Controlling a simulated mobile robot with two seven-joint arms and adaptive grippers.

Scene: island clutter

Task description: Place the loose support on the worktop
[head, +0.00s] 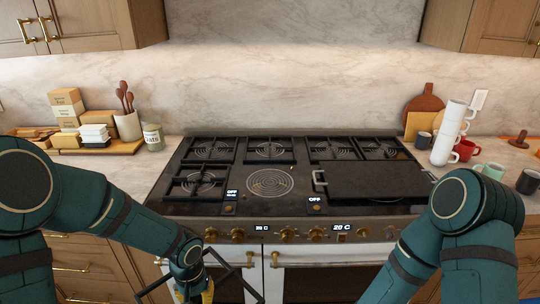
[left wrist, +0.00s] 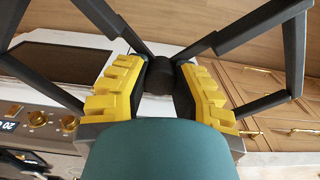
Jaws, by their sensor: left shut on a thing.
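The loose support, a black metal frame of thin bars (head: 236,272), hangs in front of the cooker at the bottom of the head view. My left gripper (head: 197,293) is shut on it, below the cooker's front edge. In the left wrist view the yellow fingers of my left gripper (left wrist: 160,88) close on the dark middle of the support (left wrist: 262,27), whose bars spread to both sides. The worktop (head: 152,160) lies left of the cooker and also right of it (head: 493,154). My right arm reaches in at the right; its gripper is out of view.
The cooker (head: 243,222) has black grates on several burners; the front middle burner (head: 270,183) is bare. A black griddle (head: 375,180) covers the front right. Boxes, a utensil pot (head: 127,126) and a jar (head: 153,137) stand at left; stacked cups (head: 449,135) and mugs stand at right.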

